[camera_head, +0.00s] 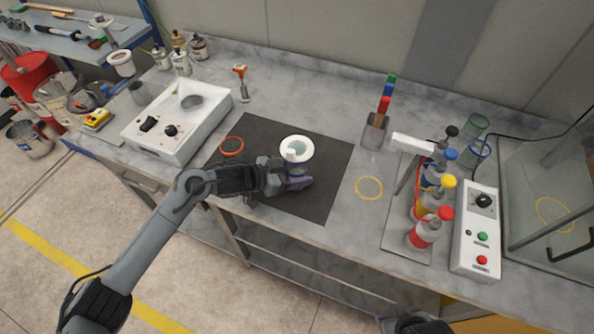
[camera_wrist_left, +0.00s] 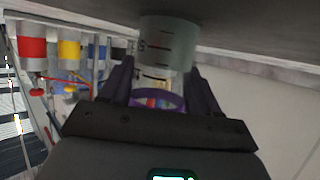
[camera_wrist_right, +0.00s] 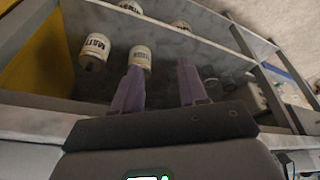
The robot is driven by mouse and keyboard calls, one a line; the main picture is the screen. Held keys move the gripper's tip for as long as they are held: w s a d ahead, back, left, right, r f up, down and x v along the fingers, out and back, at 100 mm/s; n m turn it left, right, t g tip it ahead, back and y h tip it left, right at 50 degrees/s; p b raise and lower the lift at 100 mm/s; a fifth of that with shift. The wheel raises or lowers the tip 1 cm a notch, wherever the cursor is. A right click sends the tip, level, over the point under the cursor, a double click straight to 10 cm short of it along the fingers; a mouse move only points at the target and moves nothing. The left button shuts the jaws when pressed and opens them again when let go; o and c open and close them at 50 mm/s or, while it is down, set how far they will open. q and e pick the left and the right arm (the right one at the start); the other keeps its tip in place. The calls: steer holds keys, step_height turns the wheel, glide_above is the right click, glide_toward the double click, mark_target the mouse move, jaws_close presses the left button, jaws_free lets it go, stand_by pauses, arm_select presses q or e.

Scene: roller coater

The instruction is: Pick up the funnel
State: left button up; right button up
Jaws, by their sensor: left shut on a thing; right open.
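The funnel (camera_head: 305,141) shows from above as a wide white rim with a pale greenish inside, over the dark mat. My left gripper (camera_head: 297,183) is at its near side and shut on it. In the left wrist view, my left fingers (camera_wrist_left: 160,88) stand on both sides of a clear narrow part. A translucent greenish cup with dark scale marks (camera_wrist_left: 168,42) lies just beyond them. I cannot tell whether the funnel touches this cup. My right gripper (camera_wrist_right: 160,90) is open and empty, in front of a shelf below the table.
The dark mat (camera_head: 325,188) also bears an orange ring (camera_head: 231,153). A white device (camera_head: 175,145) stands left, a stand with colored bottles and a control box (camera_head: 476,228) right. A yellow ring (camera_head: 368,196) lies on bare table. Several cans (camera_wrist_right: 93,52) sit on the shelf.

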steer(key=o, duration=1.1)
steer(key=shift+a, duration=0.1)
steer(key=shift+w+r, duration=0.1)
